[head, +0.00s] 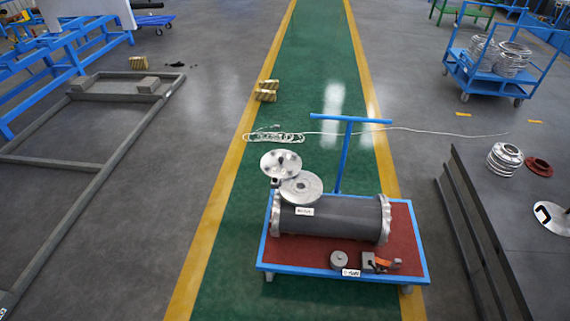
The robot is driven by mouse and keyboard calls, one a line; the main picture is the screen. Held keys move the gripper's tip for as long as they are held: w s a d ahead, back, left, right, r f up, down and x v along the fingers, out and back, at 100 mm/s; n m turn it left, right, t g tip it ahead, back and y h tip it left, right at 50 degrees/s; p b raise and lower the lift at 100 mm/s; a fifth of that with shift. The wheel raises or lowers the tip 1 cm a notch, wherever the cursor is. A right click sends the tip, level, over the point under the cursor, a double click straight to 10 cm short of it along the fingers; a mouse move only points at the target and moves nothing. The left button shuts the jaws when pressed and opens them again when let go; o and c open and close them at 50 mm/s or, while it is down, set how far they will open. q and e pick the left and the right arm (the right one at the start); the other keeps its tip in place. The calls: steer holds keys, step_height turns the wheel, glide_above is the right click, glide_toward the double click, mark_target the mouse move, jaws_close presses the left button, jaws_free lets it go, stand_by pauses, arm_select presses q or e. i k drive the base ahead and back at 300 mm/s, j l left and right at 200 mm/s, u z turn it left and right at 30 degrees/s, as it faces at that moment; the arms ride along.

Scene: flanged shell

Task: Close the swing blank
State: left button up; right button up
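A dark grey flanged shell (335,221) lies on its side on a cart (408,240) with a red deck and blue frame. Bright flanges cap both its ends. Above its left part sits a round metal flange (303,187), facing up. A second round metal disc (281,162), which looks like the swing blank, stands off behind and to the left of it. The two overlap a little in the picture; the joint between them is too small to make out. Neither of my grippers is in view.
On the cart's front edge lie a small grey cylinder (339,260) and an orange-and-grey tool (378,263). The cart's blue handle (345,150) rises behind the shell. A dark table (520,215) stands at right, a metal frame (95,180) at left.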

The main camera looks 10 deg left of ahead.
mark_target(279, 163)
steer(key=i+j+z, duration=0.45)
steer(key=j, duration=0.3)
steer(key=i+j+z, duration=0.25)
steer(key=j, duration=0.2)
